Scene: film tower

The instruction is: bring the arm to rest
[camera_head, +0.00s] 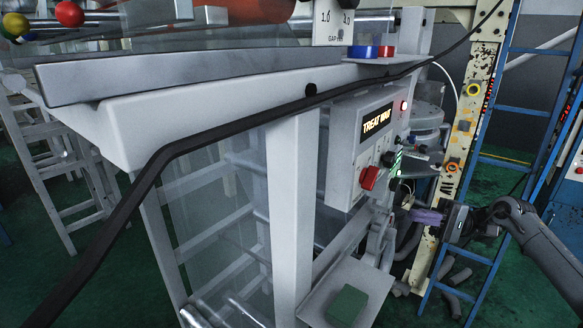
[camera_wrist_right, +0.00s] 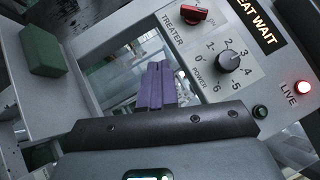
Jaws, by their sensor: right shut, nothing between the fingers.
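My right arm (camera_head: 545,250) comes in from the right edge. Its gripper (camera_head: 415,215), with purple fingers, points left beside the treater control box (camera_head: 362,150). In the right wrist view the purple fingers (camera_wrist_right: 155,82) are together with nothing between them. They appear in front of an opening beside the panel, apart from the red switch (camera_wrist_right: 194,14) and the black power knob (camera_wrist_right: 229,61). The display reads TREAT WAIT (camera_wrist_right: 255,20), and the red LIVE lamp (camera_wrist_right: 302,87) is lit. My left gripper is not in view.
A green block (camera_head: 347,305) lies on a grey shelf (camera_head: 318,297) below the box; the block also shows in the right wrist view (camera_wrist_right: 42,50). A blue ladder (camera_head: 500,165) and a pale post (camera_head: 466,110) stand behind my right arm. Green floor shows at lower right.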

